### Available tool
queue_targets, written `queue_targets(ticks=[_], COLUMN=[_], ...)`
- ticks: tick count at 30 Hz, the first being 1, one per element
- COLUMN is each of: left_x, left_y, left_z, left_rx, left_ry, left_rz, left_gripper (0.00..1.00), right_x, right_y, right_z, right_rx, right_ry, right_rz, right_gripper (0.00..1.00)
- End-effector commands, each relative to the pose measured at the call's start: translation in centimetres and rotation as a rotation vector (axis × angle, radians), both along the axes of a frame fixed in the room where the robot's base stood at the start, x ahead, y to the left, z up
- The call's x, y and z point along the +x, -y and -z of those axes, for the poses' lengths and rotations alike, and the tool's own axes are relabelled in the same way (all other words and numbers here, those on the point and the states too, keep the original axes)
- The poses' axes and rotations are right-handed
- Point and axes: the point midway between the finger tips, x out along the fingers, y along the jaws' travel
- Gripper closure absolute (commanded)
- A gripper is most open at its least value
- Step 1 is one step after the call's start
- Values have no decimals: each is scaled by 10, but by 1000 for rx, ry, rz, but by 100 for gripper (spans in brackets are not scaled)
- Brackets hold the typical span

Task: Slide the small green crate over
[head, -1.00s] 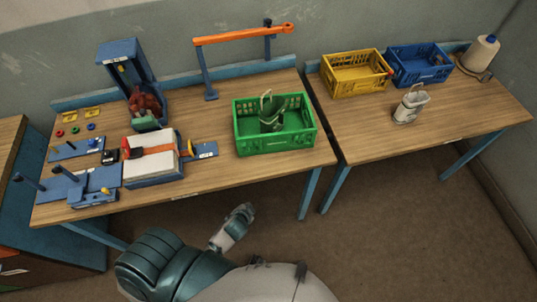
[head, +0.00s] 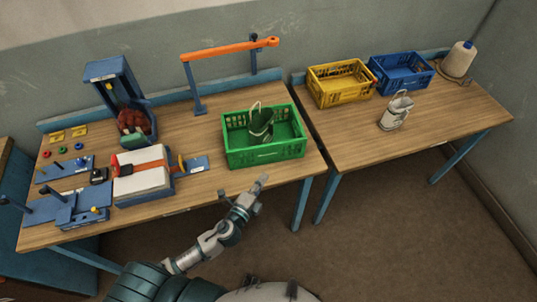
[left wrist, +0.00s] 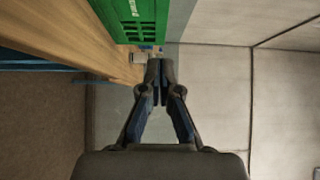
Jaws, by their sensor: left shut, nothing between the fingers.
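The small green crate (head: 265,153) stands upright on the left table near its right front corner. In the left wrist view the crate (left wrist: 134,20) shows at the top, just past the fingers. My left gripper (head: 259,184) is in front of the crate, close to the table's front edge, with its fingers shut and empty. It also shows in the left wrist view (left wrist: 160,64). I cannot tell from these views whether it touches the crate. My right gripper is not in view.
Left of the crate, a blue fixture with a white block (head: 143,187) stands on the table. An orange bar (head: 229,49) on posts rises behind.

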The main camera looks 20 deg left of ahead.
Motion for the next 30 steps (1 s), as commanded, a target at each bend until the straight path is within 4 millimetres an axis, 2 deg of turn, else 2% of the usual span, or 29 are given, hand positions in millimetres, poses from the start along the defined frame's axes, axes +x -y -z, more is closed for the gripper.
queue_targets(ticks=[1,9,12,19,30], left_x=[12,68,82,99,101], left_y=[2,14,5,-6,-8], left_z=[-3,-3,-1,0,0], left_rx=[1,-2,1,-3,-3], left_ry=[4,2,0,-2,-3], left_rz=[-2,-4,-5,-3,-3], left_gripper=[100,100,100,100,100], right_x=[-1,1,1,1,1], right_y=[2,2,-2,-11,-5], right_z=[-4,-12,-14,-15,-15], right_rx=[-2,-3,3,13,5], right_ry=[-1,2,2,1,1], right_rz=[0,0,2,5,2], right_gripper=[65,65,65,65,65])
